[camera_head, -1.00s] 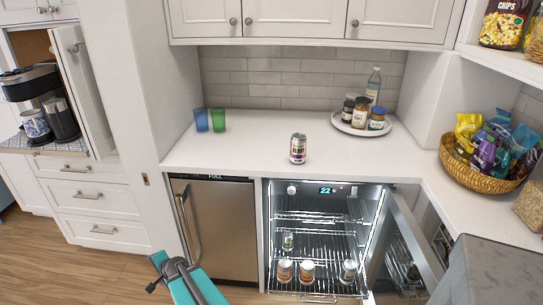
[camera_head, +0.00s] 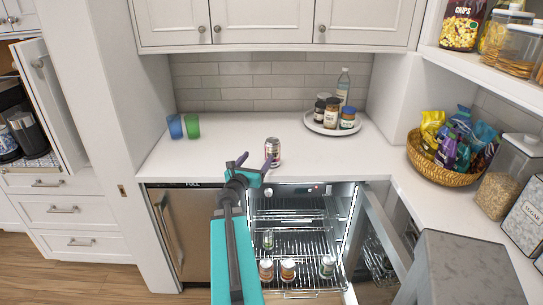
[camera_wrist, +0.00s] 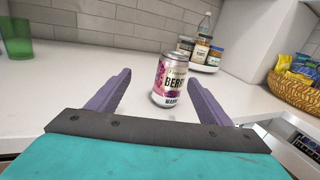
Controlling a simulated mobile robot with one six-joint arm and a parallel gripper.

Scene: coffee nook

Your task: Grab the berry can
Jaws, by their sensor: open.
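The berry can (camera_head: 273,152) stands upright on the white counter above the open drinks fridge. In the wrist view the can (camera_wrist: 172,82) shows a pink and white label with "BERR" readable, and it stands beyond my fingers, right of the middle of the gap. My gripper (camera_head: 254,161) is open and empty, its purple fingers spread at the counter's front edge, just short of the can. The fingers also show in the wrist view (camera_wrist: 158,92).
The fridge (camera_head: 300,225) below has its door open to the right, with several cans inside. Blue (camera_head: 175,126) and green (camera_head: 192,125) cups stand left. A round tray (camera_head: 312,124) with jars and a bottle is behind right. A snack basket (camera_head: 436,172) is farther right.

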